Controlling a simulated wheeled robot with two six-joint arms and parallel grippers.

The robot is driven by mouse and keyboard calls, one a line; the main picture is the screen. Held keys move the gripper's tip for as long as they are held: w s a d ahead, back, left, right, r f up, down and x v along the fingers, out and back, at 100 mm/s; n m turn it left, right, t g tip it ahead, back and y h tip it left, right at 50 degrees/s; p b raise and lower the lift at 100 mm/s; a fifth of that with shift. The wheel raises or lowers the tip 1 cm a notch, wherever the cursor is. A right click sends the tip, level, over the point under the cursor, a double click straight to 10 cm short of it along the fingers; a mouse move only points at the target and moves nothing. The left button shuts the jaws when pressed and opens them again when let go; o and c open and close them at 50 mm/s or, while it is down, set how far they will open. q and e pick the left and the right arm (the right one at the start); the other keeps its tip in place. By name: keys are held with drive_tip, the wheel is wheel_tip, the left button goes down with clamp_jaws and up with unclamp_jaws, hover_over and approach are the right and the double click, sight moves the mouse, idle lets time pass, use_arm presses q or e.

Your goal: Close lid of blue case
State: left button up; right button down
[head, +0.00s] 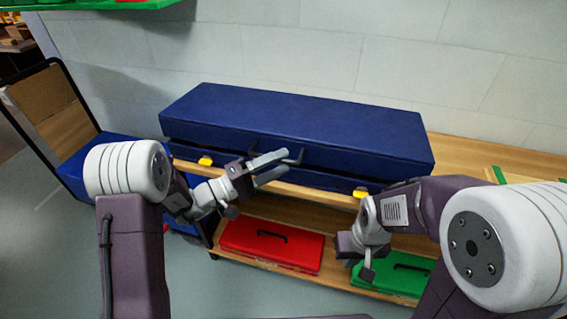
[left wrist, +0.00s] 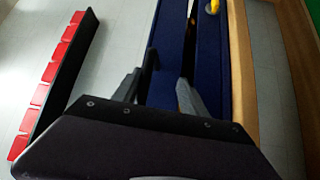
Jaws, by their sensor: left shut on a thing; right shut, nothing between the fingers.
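The long blue case (head: 290,125) lies on the wooden bench, and its lid is down over the base. A dark seam runs along its front. In the left wrist view the case (left wrist: 210,75) shows as two blue strips with a dark gap between them. Two yellow latches (head: 205,161) (head: 360,192) and a dark handle (head: 298,156) are on its front. My left gripper (head: 287,162) is at the front near the handle, shut on part of the case; which part is unclear. My right gripper (head: 367,272) is shut and empty, low in front of the bench.
A red case (head: 270,247) and a green case (head: 400,275) lie on the lower shelf (head: 320,274). The bench top (head: 480,158) is partly clear at right. A pale wall (head: 390,50) stands behind. A black strip with red bins (left wrist: 55,85) shows in the left wrist view.

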use_arm(q)
drive_tip(key=r+b+v, duration=0.1)
drive_tip(key=b+v, duration=0.1)
drive_tip(key=v, duration=0.7)
drive_tip(key=shift+f, duration=0.3)
drive_tip(key=v, duration=0.9)
drive_tip(key=shift+a, duration=0.1)
